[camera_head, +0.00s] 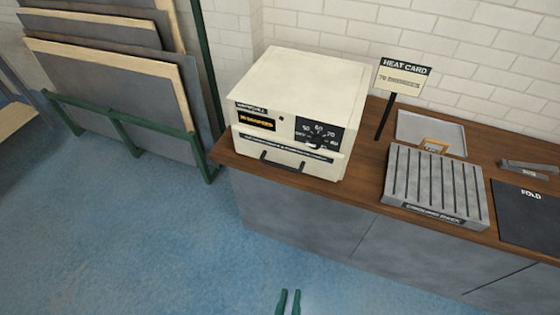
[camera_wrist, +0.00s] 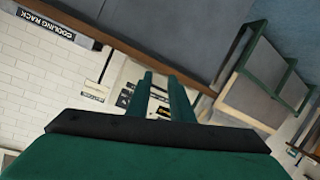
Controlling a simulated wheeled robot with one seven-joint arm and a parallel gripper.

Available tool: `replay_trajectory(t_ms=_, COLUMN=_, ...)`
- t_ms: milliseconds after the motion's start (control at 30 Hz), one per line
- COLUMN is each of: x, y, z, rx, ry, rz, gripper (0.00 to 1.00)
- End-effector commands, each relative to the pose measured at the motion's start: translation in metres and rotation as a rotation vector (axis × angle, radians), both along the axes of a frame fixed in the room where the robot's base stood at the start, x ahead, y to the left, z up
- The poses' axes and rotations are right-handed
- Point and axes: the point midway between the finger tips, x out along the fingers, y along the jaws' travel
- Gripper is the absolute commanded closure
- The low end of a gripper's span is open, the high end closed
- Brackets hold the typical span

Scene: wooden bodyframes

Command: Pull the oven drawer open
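My gripper (camera_head: 288,293) shows as two green fingers at the bottom edge, well in front of and below the handle, touching nothing. In the wrist view the fingers (camera_wrist: 160,80) stand apart with nothing between them, and part of the oven (camera_wrist: 130,74) shows beyond them, partly covered by the fingers.
The wooden counter (camera_head: 365,190) carries a heat card sign (camera_head: 402,77), a grey cooling rack (camera_head: 434,185), a metal tray (camera_head: 430,128) and a dark fold mat (camera_head: 527,215). A green rack of panels (camera_head: 120,135) stands left. The blue floor before the counter is clear.

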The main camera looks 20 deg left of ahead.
Motion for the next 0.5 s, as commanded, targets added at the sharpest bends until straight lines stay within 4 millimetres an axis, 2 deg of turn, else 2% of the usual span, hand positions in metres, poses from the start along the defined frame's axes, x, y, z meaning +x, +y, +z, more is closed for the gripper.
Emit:
replay_trajectory(t_ms=33, x=0.018, y=0.009, z=-0.006, rx=-0.060, ry=-0.007, rz=0.033, gripper=0.80)
replay_trajectory(t_ms=233, x=0.080, y=0.035, z=-0.024, rx=-0.322, ry=-0.017, rz=0.126, gripper=0.80)
replay_trajectory(t_ms=367, x=0.121, y=0.058, z=-0.026, rx=-0.490, ry=-0.033, rz=0.178, gripper=0.80)
replay_trajectory(t_ms=500, x=0.164, y=0.086, z=-0.018, rx=-0.671, ry=-0.058, rz=0.216, gripper=0.80)
